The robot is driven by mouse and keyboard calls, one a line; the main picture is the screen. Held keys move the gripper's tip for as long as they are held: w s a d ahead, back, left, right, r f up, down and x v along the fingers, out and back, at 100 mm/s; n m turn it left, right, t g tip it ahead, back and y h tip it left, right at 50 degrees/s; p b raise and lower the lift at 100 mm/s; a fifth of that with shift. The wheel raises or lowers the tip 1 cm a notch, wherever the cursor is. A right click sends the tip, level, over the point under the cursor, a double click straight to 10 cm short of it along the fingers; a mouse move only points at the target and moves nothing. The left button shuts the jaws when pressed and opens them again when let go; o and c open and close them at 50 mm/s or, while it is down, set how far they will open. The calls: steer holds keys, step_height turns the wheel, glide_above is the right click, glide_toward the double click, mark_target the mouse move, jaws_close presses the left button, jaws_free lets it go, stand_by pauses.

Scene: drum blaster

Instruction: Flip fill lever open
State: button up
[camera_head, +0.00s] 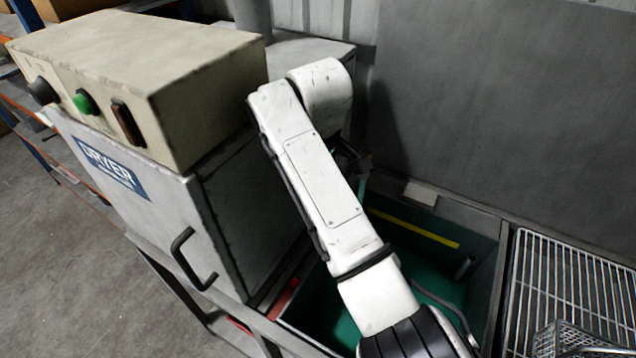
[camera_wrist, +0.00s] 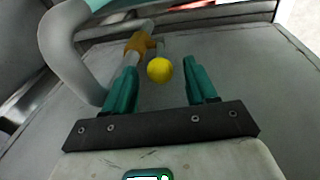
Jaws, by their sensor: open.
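A round yellow knob (camera_wrist: 159,70) shows in the wrist view, beside an orange-brown fitting (camera_wrist: 134,46) on a grey pipe (camera_wrist: 62,45). I take the knob to be the end of the fill lever; the lever's arm is mostly hidden behind it. My gripper (camera_wrist: 162,66) is open, with one teal finger on each side of the knob in the picture. Gaps show between the knob and both fingers, and nothing is gripped. How far the knob lies beyond the fingertips is hard to tell. In the head view my arm hides the lever and most of the gripper.
In the head view a dryer (camera_head: 150,190) with a door handle and control box stands left of my arm. A green-lined tub (camera_head: 440,262) with a yellow stripe lies below the arm. A wire rack (camera_head: 560,290) is at the right. A grey wall panel (camera_head: 500,90) stands behind.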

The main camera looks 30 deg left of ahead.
steer(key=b+v, duration=0.1)
steer(key=v, duration=0.6)
